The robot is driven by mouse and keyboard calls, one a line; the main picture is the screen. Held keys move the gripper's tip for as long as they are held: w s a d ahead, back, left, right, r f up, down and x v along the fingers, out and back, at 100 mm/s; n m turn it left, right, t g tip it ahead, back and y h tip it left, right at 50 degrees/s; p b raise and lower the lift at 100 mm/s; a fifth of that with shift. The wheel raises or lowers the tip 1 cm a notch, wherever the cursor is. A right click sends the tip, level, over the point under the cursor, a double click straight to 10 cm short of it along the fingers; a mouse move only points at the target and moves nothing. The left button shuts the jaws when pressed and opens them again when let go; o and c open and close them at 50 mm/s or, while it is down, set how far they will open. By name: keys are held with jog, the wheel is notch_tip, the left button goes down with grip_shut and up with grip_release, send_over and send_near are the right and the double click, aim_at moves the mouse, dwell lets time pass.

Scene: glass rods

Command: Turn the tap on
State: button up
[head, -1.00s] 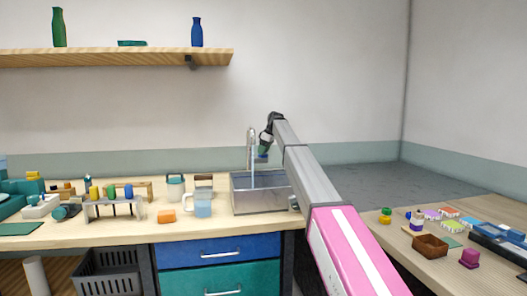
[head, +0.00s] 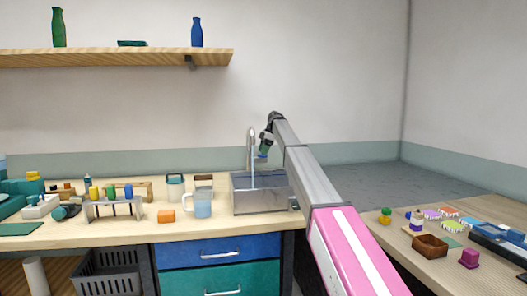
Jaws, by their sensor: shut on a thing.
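The tap (head: 251,137) is a tall silver spout that curves over the grey metal sink (head: 262,205) at the back of the bench. A thin pale-blue stream (head: 253,178) runs from the spout down into the sink. My gripper (head: 262,156) is just right of the spout, at the end of my arm, which reaches in from the lower right. It is shut on the tap's handle, which is small and mostly hidden by the gripper. A bit of blue shows at the fingertips.
A rack with coloured tubes (head: 114,208) is farther left. A wooden shelf (head: 110,58) with bottles is above. A side table (head: 440,270) with small items is at the right.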

dwell(0.3)
jog(key=o, duration=0.9)
jog(key=v, duration=1)
jog(key=shift+d+r, duration=0.1)
jog(key=shift+r, duration=0.3)
